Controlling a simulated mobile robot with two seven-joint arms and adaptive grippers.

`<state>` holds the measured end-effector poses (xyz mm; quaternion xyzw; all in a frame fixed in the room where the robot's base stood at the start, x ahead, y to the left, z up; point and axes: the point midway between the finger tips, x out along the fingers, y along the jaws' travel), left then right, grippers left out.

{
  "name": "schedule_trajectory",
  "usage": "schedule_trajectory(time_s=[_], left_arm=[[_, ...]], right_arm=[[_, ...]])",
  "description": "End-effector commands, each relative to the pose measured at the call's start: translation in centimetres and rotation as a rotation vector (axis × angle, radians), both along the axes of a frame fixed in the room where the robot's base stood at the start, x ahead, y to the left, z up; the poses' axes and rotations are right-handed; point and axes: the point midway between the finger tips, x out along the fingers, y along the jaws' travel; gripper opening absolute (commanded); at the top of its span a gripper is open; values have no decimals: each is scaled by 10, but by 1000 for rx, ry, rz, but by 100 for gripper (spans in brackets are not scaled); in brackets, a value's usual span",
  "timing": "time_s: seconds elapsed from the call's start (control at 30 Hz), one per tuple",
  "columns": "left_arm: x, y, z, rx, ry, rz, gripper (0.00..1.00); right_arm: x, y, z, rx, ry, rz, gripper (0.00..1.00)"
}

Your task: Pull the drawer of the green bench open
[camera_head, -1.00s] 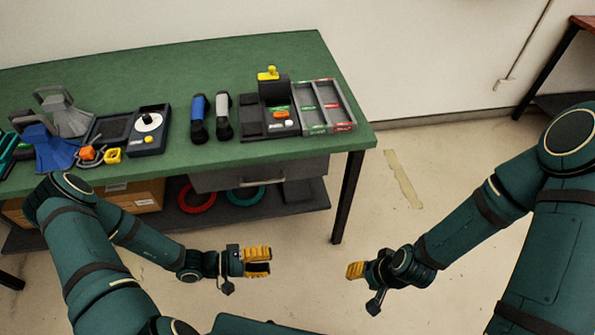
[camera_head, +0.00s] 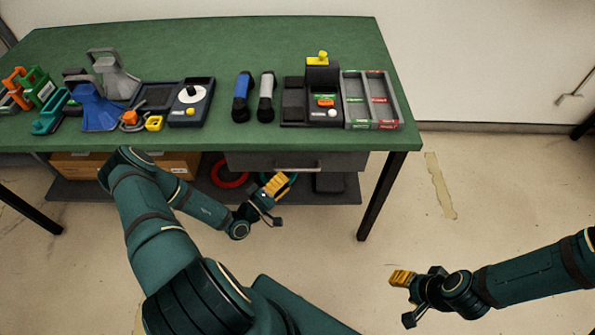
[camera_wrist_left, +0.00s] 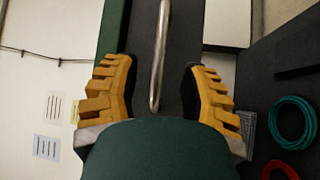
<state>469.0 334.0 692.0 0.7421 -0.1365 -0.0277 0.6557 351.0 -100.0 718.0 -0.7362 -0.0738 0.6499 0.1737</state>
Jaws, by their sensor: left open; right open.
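The green bench (camera_head: 215,60) stands ahead of me. Its grey drawer (camera_head: 343,161) hangs under the right part of the top and looks shut, with a metal bar handle (camera_head: 297,168) on its front. In the left wrist view the handle (camera_wrist_left: 160,55) runs upright between the open fingers of my left gripper (camera_wrist_left: 163,92), with a gap on each side. In the head view my left gripper (camera_head: 276,187) is just below and left of the handle. My right gripper (camera_head: 406,284) is open and empty, low at the right, away from the bench.
A lower shelf carries a cardboard box (camera_head: 85,163) and red and teal rings (camera_head: 229,173). The floor at the right is clear.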

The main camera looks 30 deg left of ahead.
Motion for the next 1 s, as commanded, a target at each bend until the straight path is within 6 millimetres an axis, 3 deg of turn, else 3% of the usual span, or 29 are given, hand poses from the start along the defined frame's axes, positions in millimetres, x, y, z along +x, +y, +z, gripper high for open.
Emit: schedule_trajectory(time_s=[0.1,0.33,0.77,0.9,1.0], left_arm=[[22,-6,2,1,-2,-2,43],[49,-13,6,0,-1,-2,43],[56,-14,8,-1,0,-2,46],[56,-14,8,-1,0,-2,0],[56,-14,8,-1,0,-2,0]], right_arm=[[1,0,-5,0,-2,-1,47],[2,0,-10,-1,-5,-1,47],[2,0,-11,-1,-6,-1,47],[2,0,-11,-1,-6,-1,47],[2,0,-11,-1,-6,-1,47]])
